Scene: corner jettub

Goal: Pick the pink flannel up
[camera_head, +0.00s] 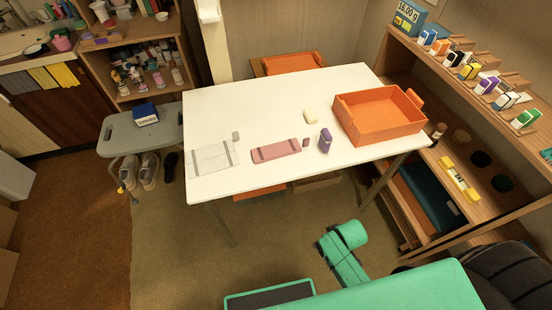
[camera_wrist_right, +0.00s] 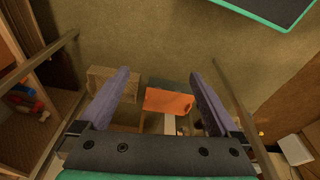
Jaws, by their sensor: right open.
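The pink flannel (camera_head: 276,151) lies flat on the white table (camera_head: 250,110), near its front edge, in the head view. It is a folded strip with a darker band near each end. A light grey and white cloth (camera_head: 211,159) lies to its left and a purple bottle (camera_head: 325,140) stands to its right. My right gripper (camera_wrist_right: 160,77) is open and empty in the right wrist view, over the floor; the flannel does not show there. My green arm is below the table in the head view, apart from the flannel. My left gripper is not in view.
An orange tray (camera_head: 380,118) stands at the table's right. A cream soap-like block (camera_head: 311,116) and a small grey block (camera_head: 235,135) lie on the table. A grey bench (camera_head: 130,132) is at left, shelves at right (camera_head: 470,130). Orange seats are under and behind the table.

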